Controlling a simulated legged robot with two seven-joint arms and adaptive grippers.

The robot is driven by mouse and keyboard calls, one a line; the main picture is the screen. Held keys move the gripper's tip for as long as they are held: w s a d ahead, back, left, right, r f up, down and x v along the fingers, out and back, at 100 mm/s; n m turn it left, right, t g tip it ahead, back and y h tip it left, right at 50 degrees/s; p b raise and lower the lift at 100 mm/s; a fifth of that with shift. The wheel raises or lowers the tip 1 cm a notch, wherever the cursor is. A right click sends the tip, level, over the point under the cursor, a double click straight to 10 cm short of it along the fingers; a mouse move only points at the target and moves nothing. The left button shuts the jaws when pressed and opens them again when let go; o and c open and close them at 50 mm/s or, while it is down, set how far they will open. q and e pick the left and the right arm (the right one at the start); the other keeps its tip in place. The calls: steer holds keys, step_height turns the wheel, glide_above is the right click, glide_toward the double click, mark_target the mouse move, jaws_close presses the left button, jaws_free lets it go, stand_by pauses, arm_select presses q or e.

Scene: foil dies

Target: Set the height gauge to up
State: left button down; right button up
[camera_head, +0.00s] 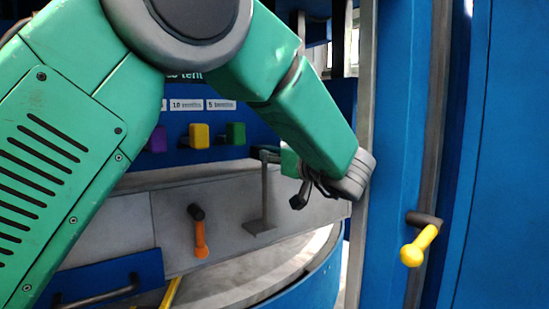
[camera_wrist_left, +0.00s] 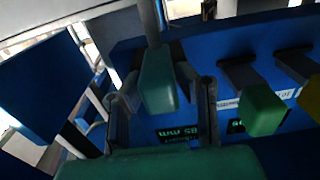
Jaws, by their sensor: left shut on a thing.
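A grey stand with a flat foot (camera_head: 262,198) and a short arm at its top stands on the grey shelf; it looks like the height gauge, though no label shows on it. A green block (camera_head: 290,162) is by the end of that arm. My left gripper (camera_head: 303,193) is beside the block in the head view, its fingers partly hidden by my wrist. In the left wrist view, the left gripper (camera_wrist_left: 160,95) is shut on a green block (camera_wrist_left: 158,75) with a grey rod at its end. My right gripper is not in view.
Purple (camera_head: 157,139), yellow (camera_head: 199,135) and green (camera_head: 235,133) blocks stick out from the blue labelled panel. An orange-handled lever (camera_head: 200,238) is below. A yellow-handled lever (camera_head: 417,246) is on the blue frame at right. A grey post (camera_head: 361,230) stands close to my left wrist.

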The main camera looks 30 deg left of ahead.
arm_select(q)
step_height(320, 180, up, 9)
steer(key=shift+r, duration=0.15)
steer(key=c, duration=1.3)
jaws_free()
steer(key=shift+d, duration=0.15)
steer(key=shift+w, duration=0.1)
steer(key=shift+d, duration=0.15)
steer(key=shift+d, duration=0.3)
steer(key=v, duration=1.1)
steer(key=shift+d, duration=0.2)
